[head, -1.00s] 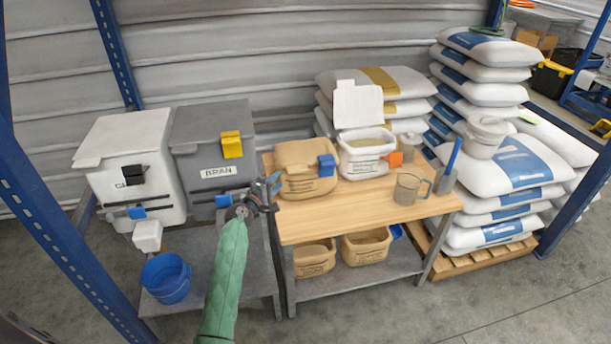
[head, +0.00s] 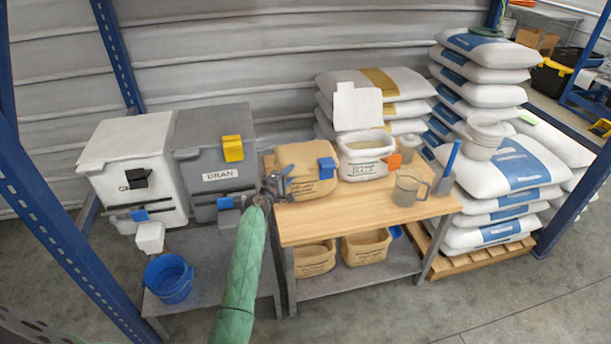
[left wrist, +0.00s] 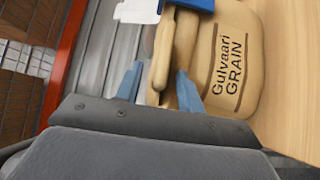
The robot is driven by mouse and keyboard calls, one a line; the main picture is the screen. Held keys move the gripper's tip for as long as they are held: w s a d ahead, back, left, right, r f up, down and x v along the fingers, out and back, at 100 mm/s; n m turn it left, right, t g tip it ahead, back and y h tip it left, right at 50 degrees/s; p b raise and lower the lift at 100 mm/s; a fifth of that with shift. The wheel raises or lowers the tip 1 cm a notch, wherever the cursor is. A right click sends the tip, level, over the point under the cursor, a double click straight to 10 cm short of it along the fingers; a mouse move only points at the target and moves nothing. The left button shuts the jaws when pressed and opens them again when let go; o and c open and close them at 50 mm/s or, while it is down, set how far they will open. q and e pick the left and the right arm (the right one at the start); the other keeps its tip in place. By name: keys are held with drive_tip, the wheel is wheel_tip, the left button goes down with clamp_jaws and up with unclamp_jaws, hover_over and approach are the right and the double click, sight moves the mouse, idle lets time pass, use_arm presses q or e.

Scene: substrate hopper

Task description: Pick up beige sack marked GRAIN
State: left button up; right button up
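The beige sack marked GRAIN (head: 312,185) stands on the wooden tabletop, its top rolled shut with a blue clip (head: 326,167) on it. My left gripper (head: 281,183) is at the sack's left end. In the left wrist view my left gripper (left wrist: 160,74) has its two blue fingers spread apart. The rolled top of the sack (left wrist: 232,65) lies between and just beyond the fingertips, with the right finger overlapping the sack's edge. Whether a finger touches it I cannot tell. My right gripper is not in view.
A grey BRAN bin (head: 218,150) stands left. Open beige sacks (head: 313,260) sit on the lower shelf. Bare wood (head: 340,215) lies in front.

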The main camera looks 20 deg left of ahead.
use_arm(q)
clamp_jaws()
idle(1.4)
drive_tip(key=shift+r, duration=0.1)
